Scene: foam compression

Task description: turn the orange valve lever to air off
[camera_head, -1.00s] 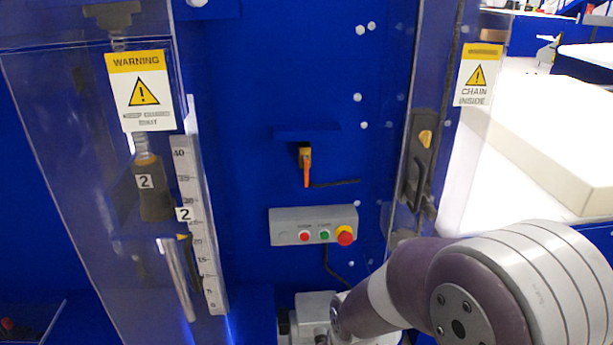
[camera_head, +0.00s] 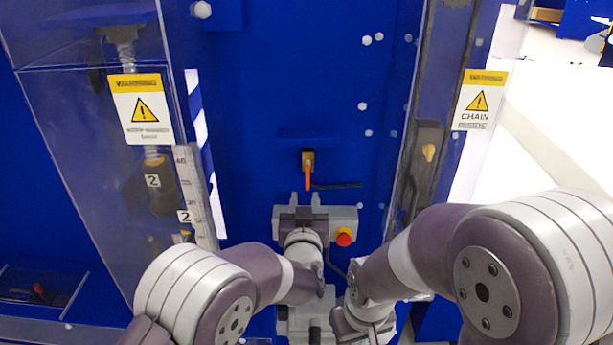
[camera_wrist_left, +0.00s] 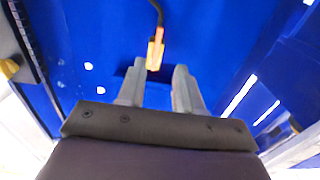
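The orange valve lever (camera_head: 308,176) points straight down from its brass-coloured valve body (camera_head: 308,157) on the blue panel. A dark hose runs to the right from it. My left gripper (camera_head: 304,198) is open and empty, just below the lever in the head view. In the left wrist view, the lever (camera_wrist_left: 156,50) shows just beyond the two spread fingertips (camera_wrist_left: 158,76), roughly centred between them. I see no contact. My right gripper (camera_head: 300,322) is low at the front, pointing left; its fingers are not clear. I cannot read any air-off marking.
A clear guard with a warning sign (camera_head: 141,110) stands at left. A chain-warning sign (camera_head: 480,100) is on the right-hand panel.

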